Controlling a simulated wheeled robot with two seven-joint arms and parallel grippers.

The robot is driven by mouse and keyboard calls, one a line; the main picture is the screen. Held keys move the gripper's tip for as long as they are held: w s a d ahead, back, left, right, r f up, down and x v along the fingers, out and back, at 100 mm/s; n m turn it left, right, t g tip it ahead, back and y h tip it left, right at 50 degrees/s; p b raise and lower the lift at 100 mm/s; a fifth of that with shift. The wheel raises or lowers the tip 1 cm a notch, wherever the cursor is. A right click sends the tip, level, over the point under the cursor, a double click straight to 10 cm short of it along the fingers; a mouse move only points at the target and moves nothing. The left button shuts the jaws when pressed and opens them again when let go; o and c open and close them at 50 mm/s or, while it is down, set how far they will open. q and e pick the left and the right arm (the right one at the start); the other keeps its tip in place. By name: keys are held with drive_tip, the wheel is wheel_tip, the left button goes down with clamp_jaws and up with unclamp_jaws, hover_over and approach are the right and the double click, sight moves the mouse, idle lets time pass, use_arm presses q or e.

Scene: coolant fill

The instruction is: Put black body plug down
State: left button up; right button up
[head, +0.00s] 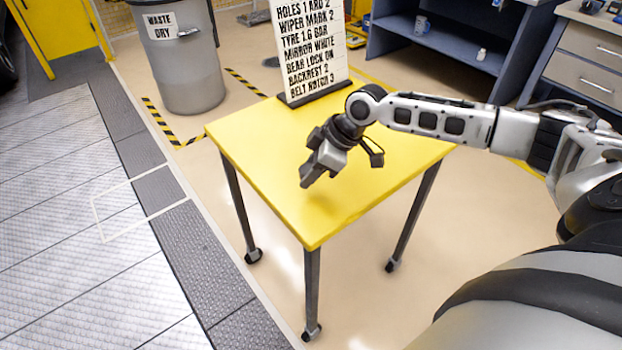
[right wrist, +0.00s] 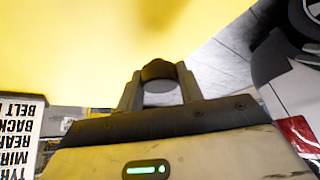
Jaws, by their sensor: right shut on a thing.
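The black body plug (right wrist: 158,71) is a small dark round piece between the fingertips of my right gripper (right wrist: 160,88) in the right wrist view. The gripper is shut on it. In the head view my right gripper (head: 311,174) hangs over the middle of the yellow table (head: 330,212), tilted down. I cannot make out the plug in the head view. Whether the plug touches the table top is not clear. My left gripper is not in view.
A lettered sign board (head: 309,48) stands at the table's back edge. The rest of the table top is clear. A grey waste bin (head: 185,65) stands behind on the left. Shelves (head: 440,45) and a drawer cabinet (head: 592,60) are at the back right.

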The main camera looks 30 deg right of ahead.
sight(311, 191)
drive_tip(key=shift+w+d+f, duration=0.1)
drive_tip(key=shift+w+f, duration=0.1)
drive_tip(key=shift+f, duration=0.1)
drive_tip(key=shift+w+d+f, duration=0.1)
drive_tip(key=shift+f, duration=1.6)
drive_tip(key=shift+f, duration=0.2)
drive_tip(key=o, duration=0.8)
drive_tip(key=shift+r, duration=0.15)
